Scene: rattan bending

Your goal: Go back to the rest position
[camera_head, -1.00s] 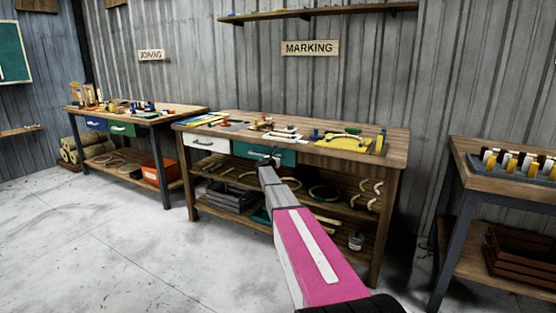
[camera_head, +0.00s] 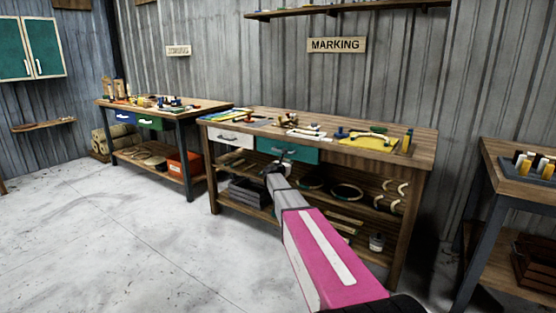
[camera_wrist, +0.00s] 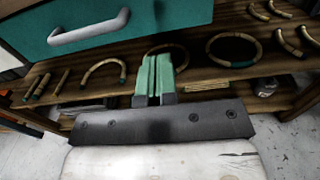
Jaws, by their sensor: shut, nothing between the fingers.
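My gripper (camera_wrist: 154,75) is shut and empty in the wrist view, its two green fingers side by side. It is in front of the marking bench, just below the teal drawer (camera_wrist: 130,25) with its grey handle. In the head view my gripper (camera_head: 277,168) is at the end of my extended arm, below the teal drawer (camera_head: 290,150). The drawer looks closed. From these views I cannot tell whether the fingers touch anything.
The marking bench (camera_head: 420,143) carries tools on top and bent rattan rings (camera_head: 347,192) on its shelf. A joining bench (camera_head: 215,104) stands left, another table (camera_head: 500,203) right. Open concrete floor (camera_head: 120,240) lies in front and left.

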